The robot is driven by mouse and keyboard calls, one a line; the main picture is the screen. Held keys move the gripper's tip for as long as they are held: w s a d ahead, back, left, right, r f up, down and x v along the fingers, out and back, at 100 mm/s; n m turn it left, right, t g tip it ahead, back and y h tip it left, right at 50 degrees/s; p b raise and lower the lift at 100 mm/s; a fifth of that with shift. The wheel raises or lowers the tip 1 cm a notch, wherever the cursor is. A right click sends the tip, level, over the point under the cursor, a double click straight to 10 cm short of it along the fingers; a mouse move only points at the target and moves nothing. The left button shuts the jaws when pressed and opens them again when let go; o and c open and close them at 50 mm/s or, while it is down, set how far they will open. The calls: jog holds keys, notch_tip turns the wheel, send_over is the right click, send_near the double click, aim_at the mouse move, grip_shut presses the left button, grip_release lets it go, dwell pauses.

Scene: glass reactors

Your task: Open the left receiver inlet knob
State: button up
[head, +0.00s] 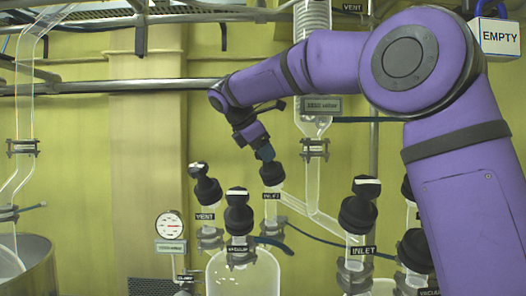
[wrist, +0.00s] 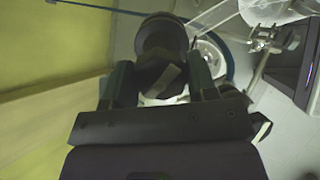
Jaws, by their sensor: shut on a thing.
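The left receiver inlet knob (head: 271,173) is a black valve top above a small "INLET" label, near the middle of the head view. My gripper (head: 264,154) reaches down to its top from the upper left. In the wrist view my gripper (wrist: 162,76) has a finger on each side of the knob's handle (wrist: 166,80) and is shut on it. The round black valve body (wrist: 160,36) shows beyond the fingers. The head view is too small to show how far the knob is turned.
Vent (head: 204,186) and vacuum (head: 238,212) knobs stand close left of the inlet knob. Another inlet knob (head: 360,208) is at right. A glass vessel (head: 243,274) is below, and a glass column (head: 314,125) with clamps is just right of my gripper.

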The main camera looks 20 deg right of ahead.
jog(key=n, duration=0.4)
jog(key=shift+n+t, duration=0.4)
jog(key=n, duration=0.5)
jog(key=shift+n+t+y, duration=0.4)
jog(key=n, duration=0.4)
jog(key=shift+n+y, duration=0.7)
jog(key=shift+n, duration=2)
jog(key=o, duration=0.9)
jog(key=shift+v, duration=3.75)
